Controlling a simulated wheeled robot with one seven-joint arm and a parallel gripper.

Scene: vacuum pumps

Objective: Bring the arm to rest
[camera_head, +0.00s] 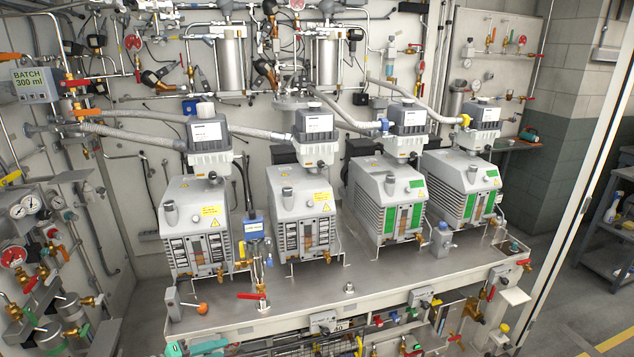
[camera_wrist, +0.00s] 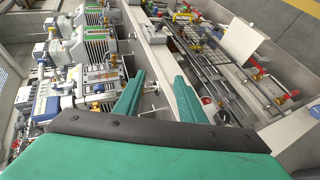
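My gripper (camera_wrist: 160,76) shows in the wrist view with two green fingers held apart and nothing between them. It hangs over the front edge of the metal bench (camera_wrist: 150,45), with the pumps to its left in that picture. In the head view only a small teal part shows at the bottom edge, in front of the bench (camera_head: 378,278); it looks like part of my gripper. The rest of my arm is out of that view.
Several grey vacuum pumps (camera_head: 303,205) stand in a row on the bench. Valves and a rail with fittings (camera_wrist: 215,70) lie below its front edge, close to my fingers. A gauge panel (camera_head: 30,230) stands at left. A shelf cart (camera_head: 610,235) is at right.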

